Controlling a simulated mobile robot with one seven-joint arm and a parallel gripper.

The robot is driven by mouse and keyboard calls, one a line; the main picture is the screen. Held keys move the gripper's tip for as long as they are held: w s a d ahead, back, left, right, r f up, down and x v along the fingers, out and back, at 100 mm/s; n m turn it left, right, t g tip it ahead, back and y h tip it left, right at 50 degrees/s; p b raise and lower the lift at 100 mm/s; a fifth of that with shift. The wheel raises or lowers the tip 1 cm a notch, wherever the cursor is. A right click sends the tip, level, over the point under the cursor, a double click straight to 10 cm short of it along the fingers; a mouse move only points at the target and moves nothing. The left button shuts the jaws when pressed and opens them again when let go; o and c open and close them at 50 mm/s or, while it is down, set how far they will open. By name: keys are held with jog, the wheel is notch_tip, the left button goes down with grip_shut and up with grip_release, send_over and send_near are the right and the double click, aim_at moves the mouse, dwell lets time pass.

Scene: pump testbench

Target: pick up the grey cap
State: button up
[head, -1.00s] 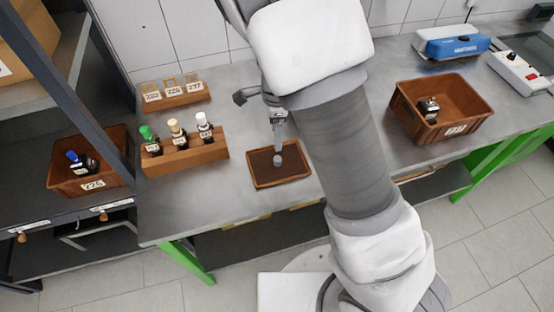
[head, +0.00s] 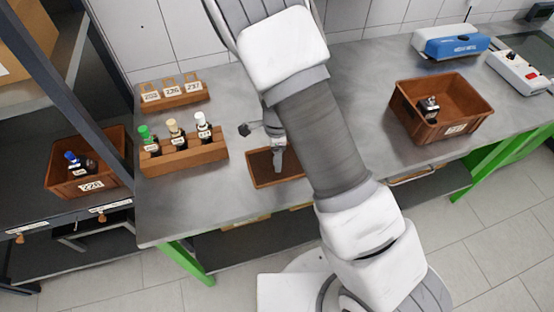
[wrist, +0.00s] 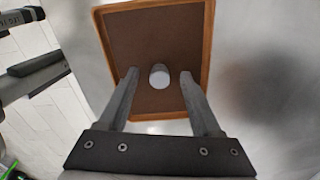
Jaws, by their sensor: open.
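The grey cap (wrist: 159,76) lies on the brown inner floor of a shallow wooden tray (wrist: 205,50), seen in the wrist view. My gripper (wrist: 157,75) is open, with one finger on each side of the cap in the picture; whether the fingertips are level with it I cannot tell. In the head view my gripper (head: 278,168) is over the tray (head: 262,182) and hides the cap.
A wooden rack (head: 190,158) with bottles capped green, cream and white stands left of the tray. A smaller rack with labelled tags (head: 174,96) is behind it. A brown crate (head: 462,100) holding a bottle stands right. Bare bench surrounds the tray.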

grip_shut()
dwell(0.4)
